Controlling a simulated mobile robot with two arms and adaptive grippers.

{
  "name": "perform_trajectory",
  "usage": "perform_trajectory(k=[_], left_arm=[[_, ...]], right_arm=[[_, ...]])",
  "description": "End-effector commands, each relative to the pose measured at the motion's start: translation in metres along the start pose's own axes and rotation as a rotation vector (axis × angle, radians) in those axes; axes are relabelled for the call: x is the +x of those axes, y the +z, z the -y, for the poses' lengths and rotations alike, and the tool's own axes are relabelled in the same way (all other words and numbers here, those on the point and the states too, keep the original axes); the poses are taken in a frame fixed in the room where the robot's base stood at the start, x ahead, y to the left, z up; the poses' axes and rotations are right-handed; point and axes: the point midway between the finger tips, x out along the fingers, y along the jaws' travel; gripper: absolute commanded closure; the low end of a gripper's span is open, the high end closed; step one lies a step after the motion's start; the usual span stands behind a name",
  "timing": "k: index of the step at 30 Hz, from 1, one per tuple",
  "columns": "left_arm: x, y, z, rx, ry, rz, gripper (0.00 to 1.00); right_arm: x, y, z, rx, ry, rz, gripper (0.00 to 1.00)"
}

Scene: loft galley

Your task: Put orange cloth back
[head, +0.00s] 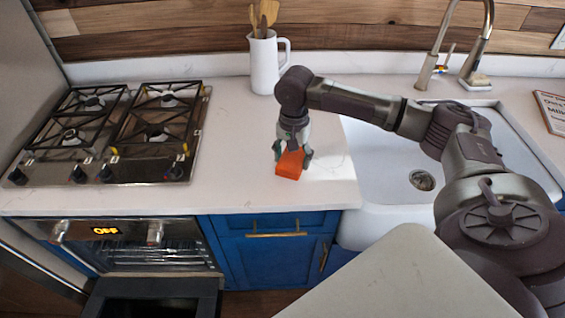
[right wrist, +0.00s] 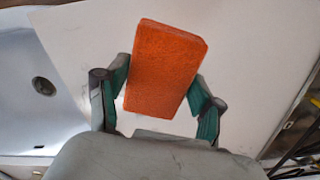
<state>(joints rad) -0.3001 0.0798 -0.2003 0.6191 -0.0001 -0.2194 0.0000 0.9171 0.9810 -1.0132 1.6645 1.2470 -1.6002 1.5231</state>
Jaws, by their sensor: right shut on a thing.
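The orange cloth (head: 289,164) is a small folded block on the white counter, between the stove and the sink. My right gripper (head: 292,154) reaches down over it and is shut on it. In the right wrist view the orange cloth (right wrist: 166,68) sits between the two green-padded fingers of my right gripper (right wrist: 158,100), tilted slightly. Whether the cloth touches the counter is hard to tell. My left gripper is not in view.
A gas stove (head: 110,132) stands at the left, above an oven with its door open. A white pitcher (head: 264,65) with wooden utensils is at the back. The white sink (head: 385,165) with a faucet (head: 478,60) is to the right. Counter between stove and cloth is clear.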

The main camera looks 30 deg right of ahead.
Motion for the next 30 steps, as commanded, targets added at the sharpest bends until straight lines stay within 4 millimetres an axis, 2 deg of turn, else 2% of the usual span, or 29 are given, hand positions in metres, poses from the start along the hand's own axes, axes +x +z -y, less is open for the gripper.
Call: perform_trajectory(k=[1,3,7,17,29,30], left_arm=[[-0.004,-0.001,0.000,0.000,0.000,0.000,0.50],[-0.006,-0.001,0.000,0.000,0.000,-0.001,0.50],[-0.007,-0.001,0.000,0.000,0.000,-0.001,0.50],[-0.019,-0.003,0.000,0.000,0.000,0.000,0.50],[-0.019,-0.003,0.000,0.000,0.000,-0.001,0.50],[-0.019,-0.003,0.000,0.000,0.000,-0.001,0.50]], right_arm=[[0.003,-0.002,0.011,0.000,-0.001,0.001,0.61],[0.010,-0.005,0.020,0.000,-0.001,0.001,0.61],[0.016,-0.008,0.029,0.000,-0.001,0.000,0.61],[0.055,-0.009,0.029,-0.001,0.001,-0.001,0.61],[0.061,-0.008,0.029,-0.001,0.001,0.000,0.61],[0.061,-0.009,0.029,-0.001,0.000,-0.001,0.27]])
